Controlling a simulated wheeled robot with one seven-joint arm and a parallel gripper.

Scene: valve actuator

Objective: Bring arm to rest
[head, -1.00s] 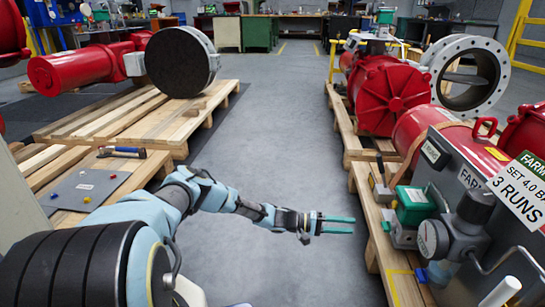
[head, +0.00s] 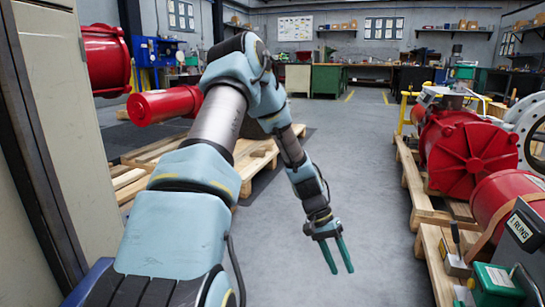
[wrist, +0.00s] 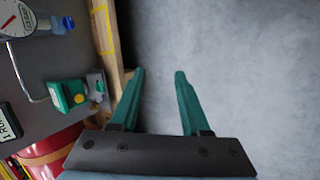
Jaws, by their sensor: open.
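My gripper (head: 338,256) hangs at the end of my bent arm in the head view, its two green fingers pointing down over the grey floor. In the wrist view my gripper (wrist: 160,88) is open, with a clear gap between the fingers and nothing held. My arm rises from the lower left, bends at the top and comes down toward the middle of the aisle. The gripper is apart from the pallets on both sides.
On the right, red valve actuators (head: 468,158) stand on a wooden pallet (head: 420,185), with a green box (head: 498,278) near the front. A cabinet (head: 62,120) stands close on the left. Bare floor (head: 370,150) runs down the middle toward green workbenches (head: 338,80).

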